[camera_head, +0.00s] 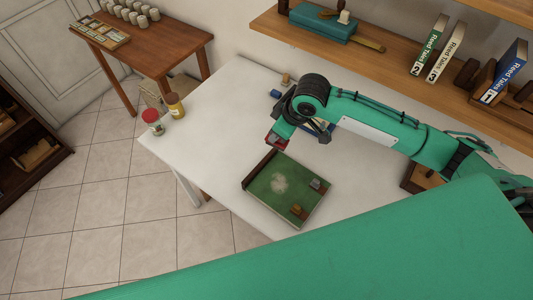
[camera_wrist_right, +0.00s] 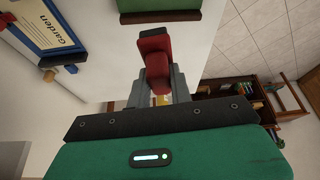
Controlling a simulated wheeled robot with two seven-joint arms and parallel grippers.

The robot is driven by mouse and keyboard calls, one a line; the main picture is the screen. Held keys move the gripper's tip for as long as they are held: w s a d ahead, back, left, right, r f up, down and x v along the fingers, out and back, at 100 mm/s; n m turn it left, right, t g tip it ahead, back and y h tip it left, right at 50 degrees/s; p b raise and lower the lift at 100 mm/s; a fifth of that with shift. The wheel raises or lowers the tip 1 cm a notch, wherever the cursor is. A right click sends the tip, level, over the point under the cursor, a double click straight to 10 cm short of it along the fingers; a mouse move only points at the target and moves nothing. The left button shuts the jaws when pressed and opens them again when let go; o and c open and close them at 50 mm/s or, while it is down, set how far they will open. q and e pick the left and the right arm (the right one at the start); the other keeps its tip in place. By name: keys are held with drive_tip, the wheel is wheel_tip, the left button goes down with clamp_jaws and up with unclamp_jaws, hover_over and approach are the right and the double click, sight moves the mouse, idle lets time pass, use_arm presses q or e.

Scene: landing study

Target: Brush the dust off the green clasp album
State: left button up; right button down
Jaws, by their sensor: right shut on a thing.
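The green album (camera_head: 265,199) lies flat on the white table in the head view, with a brown spine edge at its left. A pale dust patch (camera_head: 279,182) sits on its cover. A grey clasp (camera_head: 317,185) and a brown-orange piece (camera_head: 298,211) are at its right side. My right gripper (camera_head: 279,138) is above the table just behind the album. It is shut on a red brush-like thing with a dark end (camera_wrist_right: 153,58), pointing towards the album edge (camera_wrist_right: 160,17) in the wrist view. The brush is clear of the album there. My left gripper is out of view.
A red-lidded jar (camera_head: 153,122) and a yellow jar (camera_head: 175,106) stand at the table's left corner. A "Garden" book (camera_wrist_right: 50,27) lies beside the gripper in the wrist view. A wooden shelf (camera_head: 390,60) with books runs above the table.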

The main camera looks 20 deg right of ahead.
drive_tip(key=a+f+n+g+b, duration=0.1)
drive_tip(key=f+n, duration=0.1)
drive_tip(key=f, duration=0.3)
drive_tip(key=s+a+f+n+g, duration=0.1)
drive_tip(key=f+n, duration=0.2)
drive_tip(key=f, duration=0.2)
drive_tip(key=a+f+n+g+y+b, duration=0.1)
drive_tip(key=f+n, duration=0.2)
drive_tip(key=f, duration=0.2)
drive_tip(key=shift+s+f+b, duration=0.25)
drive_tip(key=shift+s+b, duration=0.05)
drive_tip(key=shift+s, duration=0.05)
drive_tip(key=shift+f, duration=0.55)
idle(0.6)
